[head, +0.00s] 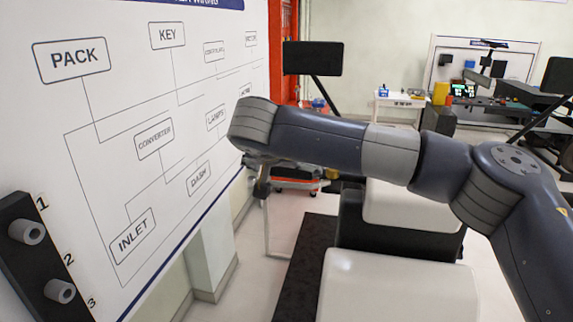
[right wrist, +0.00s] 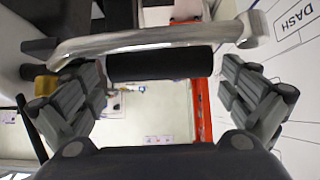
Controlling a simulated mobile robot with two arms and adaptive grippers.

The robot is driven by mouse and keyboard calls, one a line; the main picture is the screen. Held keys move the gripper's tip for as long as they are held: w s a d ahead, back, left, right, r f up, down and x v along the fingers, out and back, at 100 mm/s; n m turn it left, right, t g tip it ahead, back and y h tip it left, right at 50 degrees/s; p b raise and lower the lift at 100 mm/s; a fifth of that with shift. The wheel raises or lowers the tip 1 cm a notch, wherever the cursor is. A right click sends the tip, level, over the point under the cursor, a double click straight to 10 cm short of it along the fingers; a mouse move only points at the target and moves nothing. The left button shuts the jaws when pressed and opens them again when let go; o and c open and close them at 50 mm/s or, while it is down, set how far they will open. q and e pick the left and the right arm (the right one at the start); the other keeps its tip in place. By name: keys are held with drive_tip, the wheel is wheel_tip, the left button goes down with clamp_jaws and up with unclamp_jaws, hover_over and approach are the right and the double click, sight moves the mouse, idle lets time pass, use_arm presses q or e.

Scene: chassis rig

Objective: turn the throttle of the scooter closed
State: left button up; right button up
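The scooter's throttle grip, a black cylinder (right wrist: 160,63), lies across the middle of the right wrist view. A silver lever (right wrist: 150,38) runs alongside it, just above it in that picture. My right gripper (right wrist: 162,72) is open, with one finger near each end of the black grip; I cannot tell whether either touches it. In the head view my right arm reaches in from the right and hides most of the handlebar and the grip. Part of the lever (head: 265,165) seems to show below my wrist. My left gripper is not in view.
A white wiring board (head: 85,125) stands close on the left, near my right wrist. Two black mirrors, one left (head: 312,58) and one right (head: 560,75), stick up on stems. A white table (head: 398,101) and a workbench stand farther back.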

drive_tip(key=v, duration=1.2)
